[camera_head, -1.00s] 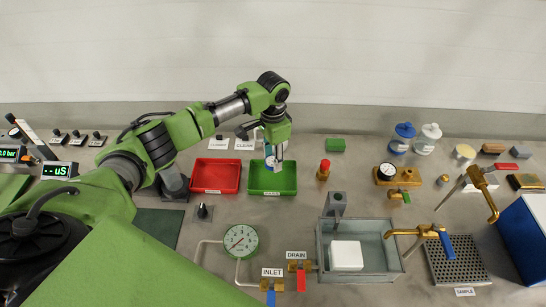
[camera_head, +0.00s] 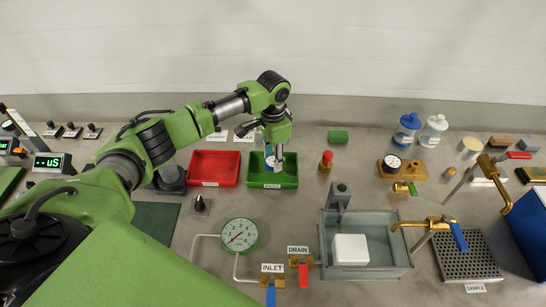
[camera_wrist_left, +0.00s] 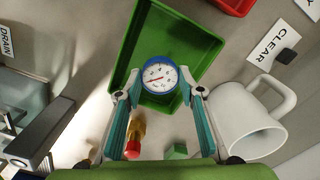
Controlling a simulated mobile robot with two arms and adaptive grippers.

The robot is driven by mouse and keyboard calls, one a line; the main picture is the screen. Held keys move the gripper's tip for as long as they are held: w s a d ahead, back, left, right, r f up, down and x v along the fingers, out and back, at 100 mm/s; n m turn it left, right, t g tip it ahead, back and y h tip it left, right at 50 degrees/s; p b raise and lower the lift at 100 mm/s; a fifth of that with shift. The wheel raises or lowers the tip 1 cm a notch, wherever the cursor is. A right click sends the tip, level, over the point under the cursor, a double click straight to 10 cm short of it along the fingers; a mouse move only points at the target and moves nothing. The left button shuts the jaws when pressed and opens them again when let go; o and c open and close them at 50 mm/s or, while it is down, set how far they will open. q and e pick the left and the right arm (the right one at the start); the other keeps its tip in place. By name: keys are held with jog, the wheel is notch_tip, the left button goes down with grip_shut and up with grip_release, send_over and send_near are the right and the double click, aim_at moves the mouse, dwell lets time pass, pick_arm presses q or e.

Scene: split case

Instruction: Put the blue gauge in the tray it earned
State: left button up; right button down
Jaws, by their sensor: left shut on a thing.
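My left gripper (camera_head: 275,160) is over the green tray (camera_head: 289,184), pointing down. In the left wrist view the gripper (camera_wrist_left: 158,92) is shut on the blue gauge (camera_wrist_left: 158,75), a round white dial with a blue rim. The gauge overlaps the inside of the green tray (camera_wrist_left: 205,42) in that view. I cannot tell whether it touches the tray floor. In the head view the gauge is mostly hidden by the gripper. The red tray (camera_head: 215,168) stands just left of the green one and looks empty. My right gripper is not in view.
A white mug (camera_wrist_left: 250,120) is close beside the gripper in the wrist view. A red-topped brass piece (camera_head: 326,161) stands right of the green tray, and a green block (camera_head: 338,137) lies behind. A fixed pressure gauge (camera_head: 240,235) and a grey basin (camera_head: 385,272) are nearer.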

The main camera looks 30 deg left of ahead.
pick_arm(q)
jog(key=shift+f, duration=0.45)
jog(key=o, duration=1.6)
jog(key=shift+c, duration=0.2)
notch_tip(320, 180, up, 12)
